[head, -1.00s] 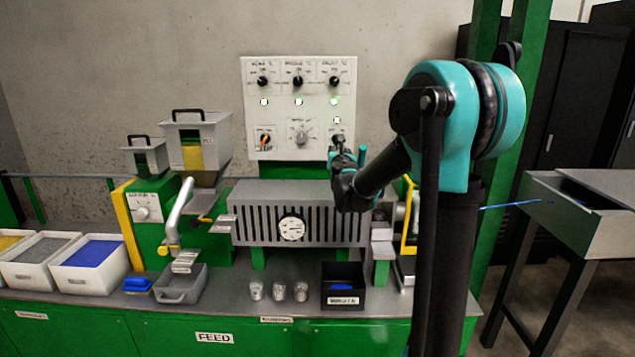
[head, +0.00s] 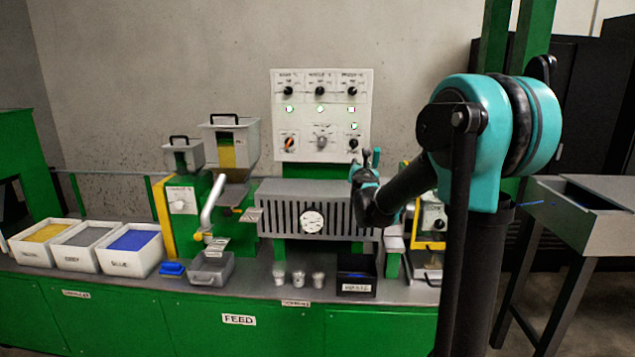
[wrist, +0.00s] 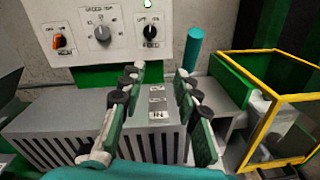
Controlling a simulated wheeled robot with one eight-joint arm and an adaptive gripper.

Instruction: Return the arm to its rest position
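My gripper (wrist: 160,100) is open and empty in the wrist view, its two fingers apart with nothing between them. It hangs in front of and above the grey slotted machine (wrist: 85,115), below the white control panel (wrist: 105,25). In the head view my gripper (head: 364,168) is small, near the lower right corner of the control panel (head: 321,115), partly hidden by my own arm. My arm is bent at the right of the head view.
A yellow-framed guard (wrist: 270,60) stands right of my gripper. Left are hoppers (head: 230,140), white bins (head: 132,250) and a grey scoop tray (head: 211,268). Metal cups (head: 298,279) and a black box (head: 356,275) line the bench front. A grey trough (head: 590,215) stands far right.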

